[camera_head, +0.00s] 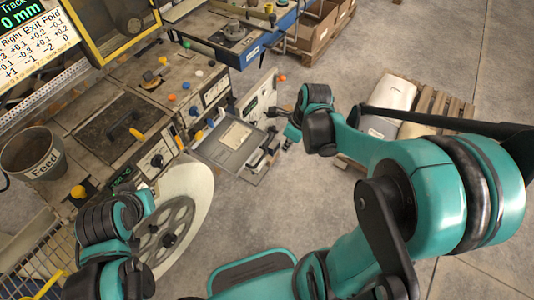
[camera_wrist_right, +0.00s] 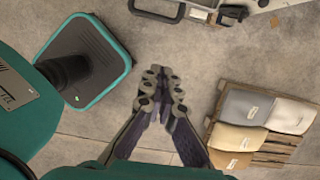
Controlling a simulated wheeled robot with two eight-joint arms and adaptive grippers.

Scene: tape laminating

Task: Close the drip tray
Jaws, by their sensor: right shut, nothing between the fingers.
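What looks like the drip tray (camera_head: 218,154) is a grey, shallow drawer-like part that stands out from the machine's front in the head view. It has a dark handle (camera_head: 262,157) on its outer side. Part of it and a black handle (camera_wrist_right: 157,12) show at the top edge of the wrist view. My right gripper (camera_head: 273,113) is beyond and to the right of the tray. In the wrist view its fingers (camera_wrist_right: 160,82) are together and empty, apart from the handle, with floor behind them. My left arm is at the lower left; its fingers do not show.
The machine (camera_head: 115,120) with knobs and buttons fills the left side. A grey bucket (camera_head: 32,158) marked Feed stands there. A spoked wheel (camera_head: 165,240) is below the tray. A pallet with sacks (camera_head: 396,92) lies right of my right gripper. Bare floor lies between.

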